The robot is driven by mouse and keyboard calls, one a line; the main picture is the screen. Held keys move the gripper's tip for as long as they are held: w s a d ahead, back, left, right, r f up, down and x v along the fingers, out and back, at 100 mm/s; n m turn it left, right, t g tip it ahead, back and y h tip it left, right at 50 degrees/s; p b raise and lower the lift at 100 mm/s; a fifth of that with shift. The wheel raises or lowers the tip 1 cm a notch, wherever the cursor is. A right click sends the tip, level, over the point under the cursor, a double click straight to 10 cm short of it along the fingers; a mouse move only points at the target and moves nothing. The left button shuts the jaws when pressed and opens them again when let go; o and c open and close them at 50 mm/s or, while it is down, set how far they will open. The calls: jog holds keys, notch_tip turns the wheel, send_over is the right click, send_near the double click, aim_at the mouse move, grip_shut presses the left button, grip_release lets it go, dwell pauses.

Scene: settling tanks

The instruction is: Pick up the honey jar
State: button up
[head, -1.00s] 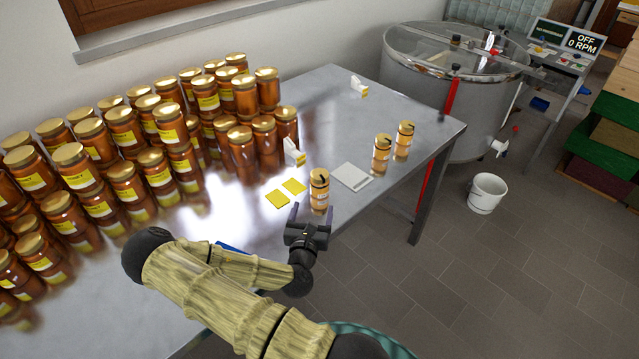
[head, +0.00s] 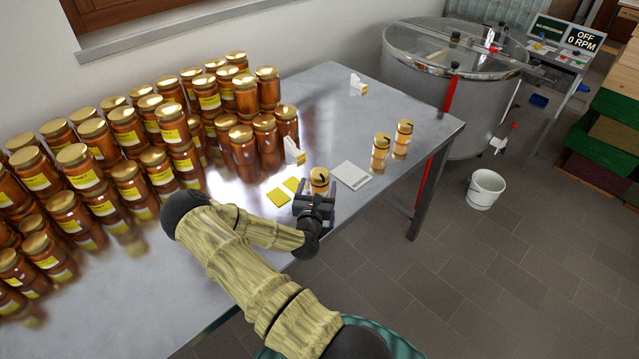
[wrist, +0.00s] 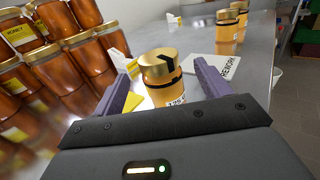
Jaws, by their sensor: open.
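A small honey jar (head: 319,180) with a gold lid and a black mark on the lid stands upright on the metal table (head: 400,120). In the wrist view the jar (wrist: 161,80) stands between the two purple fingers of my open gripper (wrist: 163,92), with a gap on each side. In the head view my gripper (head: 315,197) is at the near side of this jar and hides its lower part. Two similar small jars, one (head: 381,152) and another (head: 403,138), stand farther right on the table.
Many stacked labelled honey jars (head: 125,125) fill the table's left. A flat white plate (head: 351,175), yellow labels (head: 278,197) and a white dispenser (head: 294,150) lie close by. A steel drum (head: 455,85) and a white bucket (head: 485,188) stand beyond the table.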

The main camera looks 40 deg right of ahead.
jog(key=p+x, duration=0.1)
jog(key=x, duration=0.4)
jog(key=shift+a+r+p, duration=0.1)
jog(key=shift+p, duration=0.3)
jog(key=c, duration=1.2)
jog(key=shift+r, duration=0.1)
jog(key=shift+c, duration=0.2)
notch_tip(320, 180, up, 10)
jog(key=shift+f+b, duration=0.1)
jog(key=shift+b, duration=0.75)
